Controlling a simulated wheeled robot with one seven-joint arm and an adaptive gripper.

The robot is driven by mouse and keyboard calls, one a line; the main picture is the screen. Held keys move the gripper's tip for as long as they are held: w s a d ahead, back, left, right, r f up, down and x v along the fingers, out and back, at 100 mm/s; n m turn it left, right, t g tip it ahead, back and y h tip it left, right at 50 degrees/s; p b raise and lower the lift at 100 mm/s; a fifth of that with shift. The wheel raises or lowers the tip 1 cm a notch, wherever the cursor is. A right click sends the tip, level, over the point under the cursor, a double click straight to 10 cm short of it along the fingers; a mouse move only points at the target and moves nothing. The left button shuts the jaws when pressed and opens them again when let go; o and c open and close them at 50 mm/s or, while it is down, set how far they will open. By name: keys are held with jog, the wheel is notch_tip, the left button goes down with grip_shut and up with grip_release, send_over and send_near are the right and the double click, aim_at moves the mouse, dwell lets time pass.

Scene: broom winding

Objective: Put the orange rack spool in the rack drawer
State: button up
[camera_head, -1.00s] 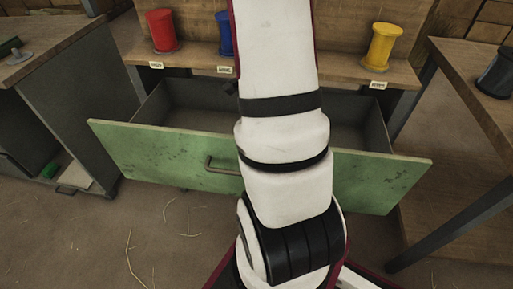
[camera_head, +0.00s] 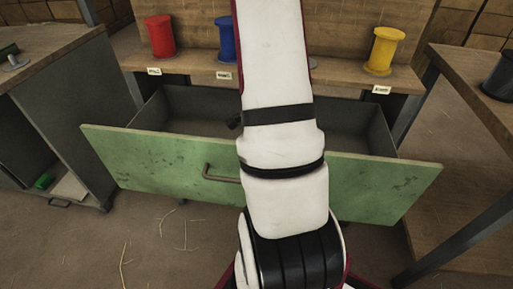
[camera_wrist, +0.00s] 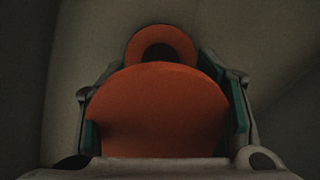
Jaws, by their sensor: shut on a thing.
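The orange spool (camera_wrist: 155,112) fills the middle of the wrist view, with one round flange toward the camera and a dark hole showing at its other end. My gripper (camera_wrist: 163,92) is shut on it, with a green-padded finger on each side. In the head view my arm hides the gripper and the orange spool. The rack drawer (camera_head: 130,160) is pulled open, with a green front and a grey inside. The visible left and right parts of its floor look empty. My arm reaches over the drawer toward the rack; whether the spool is inside the drawer cannot be told.
A red spool (camera_head: 160,38), a blue spool (camera_head: 226,42) and a yellow spool (camera_head: 384,52) stand on the rack shelf (camera_head: 345,75) behind the drawer. A bench (camera_head: 40,48) stands at left. A table (camera_head: 470,75) with a black spool (camera_head: 500,75) stands at right.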

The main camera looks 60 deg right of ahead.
jog(key=shift+f, duration=0.15)
jog(key=o, duration=1.2)
jog(key=shift+c, duration=0.2)
